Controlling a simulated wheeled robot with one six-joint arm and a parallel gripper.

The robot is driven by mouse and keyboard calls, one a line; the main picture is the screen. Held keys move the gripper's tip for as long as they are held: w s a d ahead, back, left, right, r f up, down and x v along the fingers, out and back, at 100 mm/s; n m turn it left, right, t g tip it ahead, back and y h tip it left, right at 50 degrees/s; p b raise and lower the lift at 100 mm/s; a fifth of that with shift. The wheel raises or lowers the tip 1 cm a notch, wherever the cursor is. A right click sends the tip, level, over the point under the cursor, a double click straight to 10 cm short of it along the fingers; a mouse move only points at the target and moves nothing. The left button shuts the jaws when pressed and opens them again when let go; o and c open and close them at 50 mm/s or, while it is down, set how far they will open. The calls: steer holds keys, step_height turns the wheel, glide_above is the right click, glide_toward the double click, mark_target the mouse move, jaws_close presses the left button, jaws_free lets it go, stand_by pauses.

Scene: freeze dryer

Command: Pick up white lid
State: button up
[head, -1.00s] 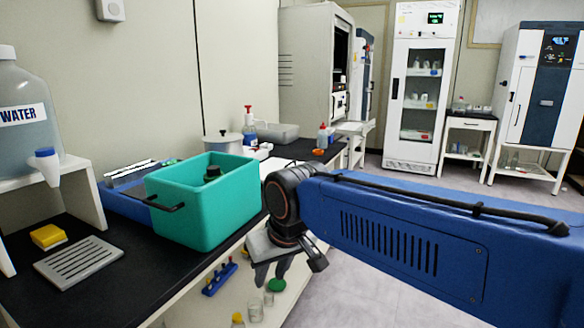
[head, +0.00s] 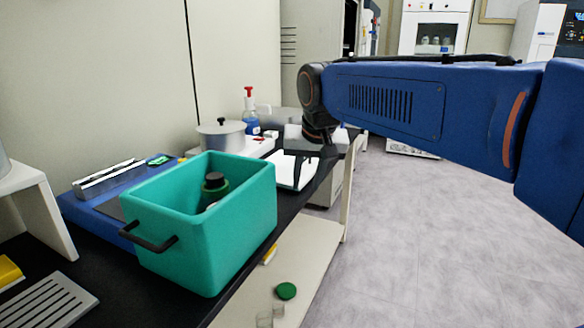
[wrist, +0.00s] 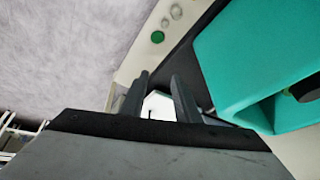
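A flat white piece (head: 287,174), which looks like the white lid, lies on the black bench right of the teal box; my gripper hides part of it. My gripper (head: 299,182) points down above this piece in the head view. In the wrist view, my gripper (wrist: 160,76) has its two dark fingers apart. A white patch with a small dark mark (wrist: 157,104) shows between them, probably the same piece. No object is visibly held, and I cannot tell whether the fingers touch it.
The teal box (head: 240,225) with a dark-capped bottle inside stands close by. A metal pot (head: 222,137) and a spray bottle (head: 250,118) stand behind. A green lid (head: 286,291) lies on the lower shelf. The floor at right is clear.

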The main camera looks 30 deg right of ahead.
steer(key=w+d+r+m+h, duration=0.1)
steer(key=w+d+r+m, duration=0.2)
steer(key=w+d+r, duration=0.35)
steer(key=w+d+r+m, duration=0.3)
steer(key=w+d+r, duration=0.1)
steer(key=w, duration=0.6)
steer(key=shift+a+x, duration=0.15)
steer(key=shift+x, duration=4.1)
steer(key=shift+a+x, duration=0.15)
steer(key=shift+x, duration=4.1)
steer(key=shift+w, duration=0.1)
jaws_close()
